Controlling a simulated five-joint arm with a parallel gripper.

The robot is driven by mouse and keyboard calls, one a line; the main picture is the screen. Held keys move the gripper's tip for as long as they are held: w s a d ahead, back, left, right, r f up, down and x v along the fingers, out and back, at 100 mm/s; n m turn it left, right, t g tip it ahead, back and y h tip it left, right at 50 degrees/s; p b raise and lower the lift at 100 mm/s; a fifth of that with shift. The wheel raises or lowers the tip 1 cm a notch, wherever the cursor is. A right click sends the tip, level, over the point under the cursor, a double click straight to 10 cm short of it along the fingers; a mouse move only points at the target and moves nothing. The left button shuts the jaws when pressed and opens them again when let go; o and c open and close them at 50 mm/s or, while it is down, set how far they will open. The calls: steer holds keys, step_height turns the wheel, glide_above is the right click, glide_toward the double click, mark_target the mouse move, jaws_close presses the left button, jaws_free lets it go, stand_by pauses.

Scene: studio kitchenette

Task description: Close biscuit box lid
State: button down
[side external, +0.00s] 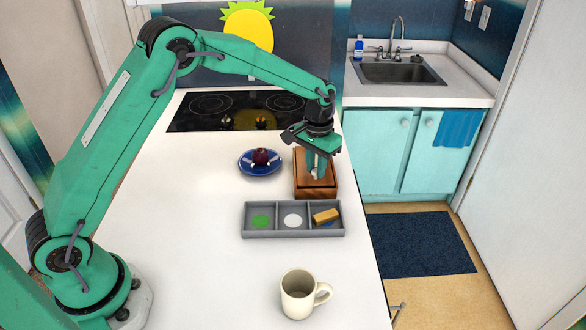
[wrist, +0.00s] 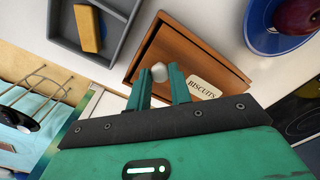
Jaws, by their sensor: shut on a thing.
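The biscuit box (side external: 317,194) is a brown wooden box on the white counter, behind the grey tray. Its lid (wrist: 185,55) shows in the wrist view as a brown wooden panel with a cream "BISCUITS" label (wrist: 205,88) and a pale knob (wrist: 158,73). My gripper (side external: 315,173) points down over the box, and its two green fingers also show in the wrist view (wrist: 159,80), shut on the pale knob. The fingers hide part of the lid and box. I cannot tell whether the lid sits flush on the box.
A grey three-part tray (side external: 268,234) with a tan block (side external: 326,215) in its right compartment stands in front of the box. A blue plate (side external: 249,170) with a dark red fruit (side external: 261,156) is to the left. A cream mug (side external: 297,295) stands near the front.

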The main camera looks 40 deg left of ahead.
steer(key=c, duration=1.3)
jaws_free()
steer(key=shift+o, duration=0.2)
steer(key=shift+r, duration=0.15)
steer(key=shift+r, duration=3.8)
